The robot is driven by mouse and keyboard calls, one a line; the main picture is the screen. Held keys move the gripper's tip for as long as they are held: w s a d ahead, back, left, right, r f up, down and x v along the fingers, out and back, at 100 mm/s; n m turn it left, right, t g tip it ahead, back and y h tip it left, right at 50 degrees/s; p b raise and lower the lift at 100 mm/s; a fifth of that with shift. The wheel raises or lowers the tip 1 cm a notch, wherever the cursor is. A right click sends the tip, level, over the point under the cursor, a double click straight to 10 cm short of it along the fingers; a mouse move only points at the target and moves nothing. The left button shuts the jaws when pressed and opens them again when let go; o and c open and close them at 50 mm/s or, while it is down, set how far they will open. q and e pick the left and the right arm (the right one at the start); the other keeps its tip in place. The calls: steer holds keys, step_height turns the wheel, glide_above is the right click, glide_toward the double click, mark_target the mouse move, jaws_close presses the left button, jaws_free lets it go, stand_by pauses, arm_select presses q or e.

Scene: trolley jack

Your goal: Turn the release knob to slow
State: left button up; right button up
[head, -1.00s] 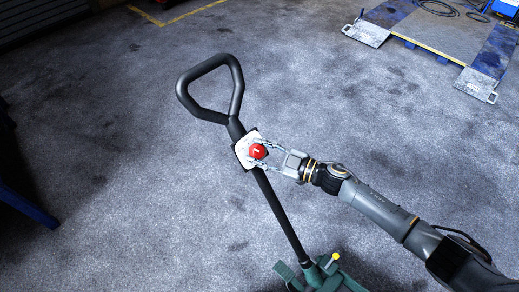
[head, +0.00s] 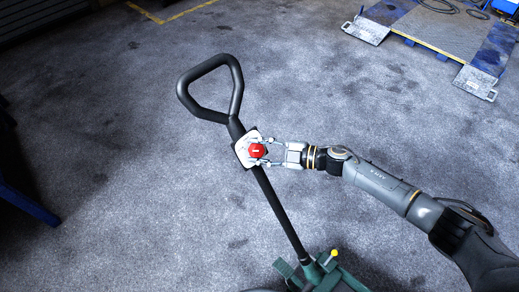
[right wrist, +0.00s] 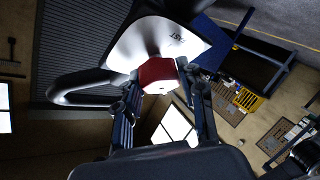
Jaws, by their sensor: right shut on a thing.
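The red release knob (head: 257,151) sits on a pale plate (head: 242,158) on the shaft of the jack's black handle (head: 211,90). A white mark shows on the knob's face. My right gripper (head: 266,151) comes in from the right and is shut on the knob, with a finger on either side. In the right wrist view the red knob (right wrist: 157,76) sits between the fingertips, and the plate (right wrist: 165,40) behind it carries lettering ending in "AST". The rest of the lettering is hidden or too small to read. My left gripper is not in view.
The green jack body (head: 325,275) stands at the bottom, with a yellow-tipped part (head: 334,253). A blue and grey lift platform (head: 440,35) lies at the back right. A blue beam (head: 28,205) is at the left edge. The floor around the handle is clear.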

steer(key=o, duration=1.2)
steer(key=v, duration=1.2)
steer(key=shift+s, duration=0.1)
